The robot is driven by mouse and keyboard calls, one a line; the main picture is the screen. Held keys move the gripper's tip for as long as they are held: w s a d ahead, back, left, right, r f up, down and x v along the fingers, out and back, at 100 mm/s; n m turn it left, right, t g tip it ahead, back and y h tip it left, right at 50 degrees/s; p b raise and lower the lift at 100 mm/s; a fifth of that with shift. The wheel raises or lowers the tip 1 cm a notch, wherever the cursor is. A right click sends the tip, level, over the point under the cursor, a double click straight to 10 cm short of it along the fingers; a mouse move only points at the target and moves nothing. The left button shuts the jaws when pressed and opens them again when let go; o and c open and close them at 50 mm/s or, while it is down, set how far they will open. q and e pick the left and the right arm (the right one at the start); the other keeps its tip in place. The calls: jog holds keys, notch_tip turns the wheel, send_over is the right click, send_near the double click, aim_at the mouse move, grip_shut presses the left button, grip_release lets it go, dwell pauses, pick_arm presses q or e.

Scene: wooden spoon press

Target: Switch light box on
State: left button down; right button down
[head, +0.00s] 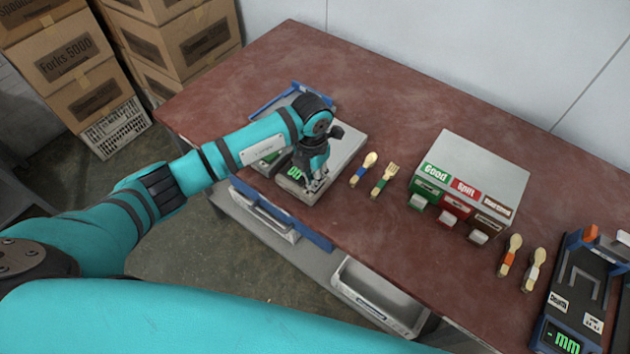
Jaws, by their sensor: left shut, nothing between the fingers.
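A flat grey box (340,150), which looks like the light box, lies at the left part of the red-brown table. Green characters are lit on its front face, but they are partly hidden and I cannot read them surely. My left gripper (316,186) points down at the front edge of this box, its fingers together and holding nothing. I cannot tell whether the fingertips touch the box. The switch itself is hidden or too small to make out. My right gripper is out of view.
A sorting box (482,165) with Good, Split and third labels stands right of centre. Wooden utensils, including a fork (384,180) and a spoon (510,255), lie beside it. A blue measuring device (556,338) stands at far right. The table (400,95) behind is clear.

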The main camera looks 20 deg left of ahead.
pick_arm(q)
jog(key=shift+s+f+b, duration=0.1)
jog(key=shift+f+b, duration=0.6)
jog(key=shift+f, duration=0.2)
jog(key=shift+r, duration=0.15)
jog(key=shift+r+p, duration=0.9)
jog(key=shift+r, duration=0.05)
jog(key=shift+r+p, duration=1.55)
jog(key=shift+r, duration=0.9)
